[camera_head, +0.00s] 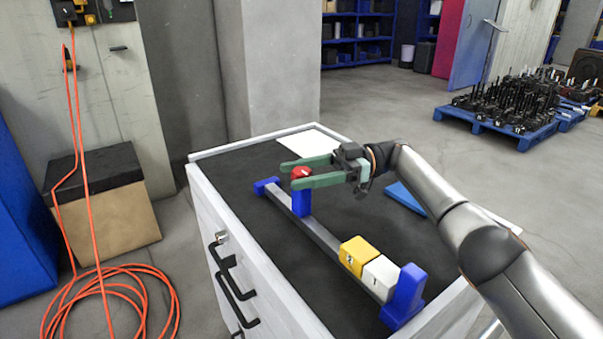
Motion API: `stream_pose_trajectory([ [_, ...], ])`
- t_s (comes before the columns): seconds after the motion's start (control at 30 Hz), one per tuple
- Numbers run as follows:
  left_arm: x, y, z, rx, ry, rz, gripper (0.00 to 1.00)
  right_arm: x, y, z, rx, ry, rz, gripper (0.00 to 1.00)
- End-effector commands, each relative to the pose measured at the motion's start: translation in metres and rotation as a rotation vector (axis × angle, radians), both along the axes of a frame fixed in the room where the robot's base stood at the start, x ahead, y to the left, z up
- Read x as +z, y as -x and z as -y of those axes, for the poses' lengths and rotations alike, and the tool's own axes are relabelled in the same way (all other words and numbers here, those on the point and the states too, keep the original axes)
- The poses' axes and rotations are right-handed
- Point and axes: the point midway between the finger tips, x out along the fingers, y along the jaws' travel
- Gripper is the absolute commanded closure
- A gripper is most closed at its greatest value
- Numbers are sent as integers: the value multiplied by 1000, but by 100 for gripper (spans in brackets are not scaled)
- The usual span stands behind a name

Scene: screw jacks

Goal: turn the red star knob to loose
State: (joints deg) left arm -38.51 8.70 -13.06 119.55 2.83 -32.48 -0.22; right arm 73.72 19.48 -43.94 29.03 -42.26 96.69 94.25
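The red star knob (301,172) sits on top of a blue upright (301,202) on the screw jack, a grey rail (316,231) with blue end supports, on the cabinet top. My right gripper (290,176) has two green fingers, one on the far side of the knob and one on the near side. The fingers stand apart with the knob between their tips. I cannot tell whether they press on it. A yellow block (358,252) and a white block (379,277) sit at the near end of the rail. My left gripper is not in view.
The dark cabinet top (237,178) has a raised light rim. A white sheet (311,143) lies at its back and a blue flat item (405,198) at its right. An orange hose (100,295) hangs and coils at left. A loaded blue pallet (500,128) stands at right.

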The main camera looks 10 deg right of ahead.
Motion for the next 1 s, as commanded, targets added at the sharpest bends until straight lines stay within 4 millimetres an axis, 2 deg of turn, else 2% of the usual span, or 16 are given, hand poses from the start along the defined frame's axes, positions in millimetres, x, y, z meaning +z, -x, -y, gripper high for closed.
stream_pose_trajectory([
  [0.1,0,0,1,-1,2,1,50,0,0,0,0,-1,0,24],
  [0.37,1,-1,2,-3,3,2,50,2,0,0,-1,-1,2,24],
  [0.47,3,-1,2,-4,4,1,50,12,0,0,0,-2,4,24],
  [0.6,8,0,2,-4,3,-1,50,37,0,0,0,0,5,24],
  [0.67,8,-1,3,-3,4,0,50,36,4,0,0,1,3,24],
  [1.0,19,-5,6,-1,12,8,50,64,26,-4,-1,1,3,24],
])
